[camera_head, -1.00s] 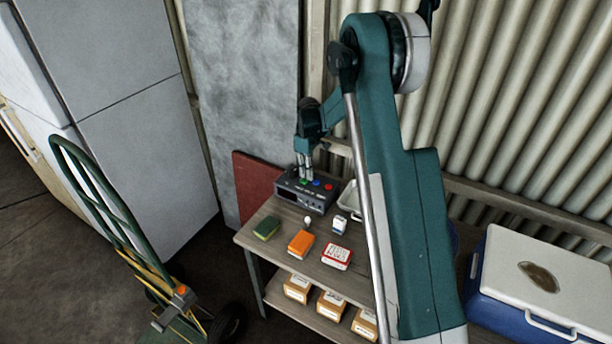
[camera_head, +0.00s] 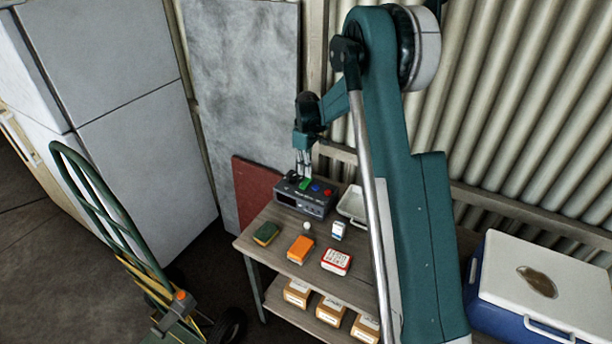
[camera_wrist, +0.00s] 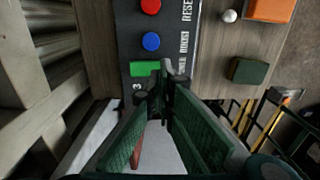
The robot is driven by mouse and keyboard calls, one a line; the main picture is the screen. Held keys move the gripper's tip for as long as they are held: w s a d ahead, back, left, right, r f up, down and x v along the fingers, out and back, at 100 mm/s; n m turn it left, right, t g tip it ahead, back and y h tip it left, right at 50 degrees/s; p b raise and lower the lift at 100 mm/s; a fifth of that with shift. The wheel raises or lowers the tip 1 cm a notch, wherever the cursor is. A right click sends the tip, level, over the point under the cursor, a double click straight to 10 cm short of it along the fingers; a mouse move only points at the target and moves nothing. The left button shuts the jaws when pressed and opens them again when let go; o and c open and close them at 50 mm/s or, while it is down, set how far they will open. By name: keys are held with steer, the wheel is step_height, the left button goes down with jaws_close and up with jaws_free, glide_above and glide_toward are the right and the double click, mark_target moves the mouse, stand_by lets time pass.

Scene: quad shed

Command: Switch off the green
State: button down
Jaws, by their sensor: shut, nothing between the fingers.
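A dark control box (camera_head: 305,199) sits at the back left of the wooden table. On its top are a green rectangular switch (camera_head: 306,184), a round blue button (camera_head: 315,188) and a round red button (camera_head: 327,191). The wrist view also shows the green switch (camera_wrist: 143,69), the blue button (camera_wrist: 151,41) and the red button (camera_wrist: 150,6). My gripper (camera_head: 303,174) is shut and empty, pointing down just above the green end of the box. In the wrist view its fingertips (camera_wrist: 160,84) overlap the green switch's lower edge; I cannot tell whether they touch it.
A white tray (camera_head: 352,203) stands right of the box. In front lie a green block (camera_head: 265,234), an orange block (camera_head: 300,249), a white ball (camera_head: 306,226), a small white box (camera_head: 338,230) and a red-white box (camera_head: 336,261). A corrugated wall (camera_head: 510,110) is behind.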

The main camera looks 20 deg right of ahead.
step_height(320, 180, up, 9)
steer(key=shift+s+a, duration=0.45)
stand_by(0.3)
steer(key=s+a+r+m+t+b, duration=0.1)
steer(key=s+r+m+t, duration=0.1)
steer(key=s+r, duration=0.8)
steer(key=s+a+r+m+t+b, duration=0.2)
steer(key=s+r, duration=0.4)
steer(key=s, duration=0.8)
steer(key=s+f+m+t+b, duration=0.1)
steer(key=s+f+m, duration=0.1)
steer(key=s, duration=1)
steer(key=s+f+m+t+b, duration=0.1)
steer(key=s+f+m+t, duration=0.1)
steer(key=s, duration=1.1)
steer(key=shift+s+a+f+m, duration=0.15)
steer(key=shift+a+f+m, duration=0.3)
steer(key=shift+f, duration=0.2)
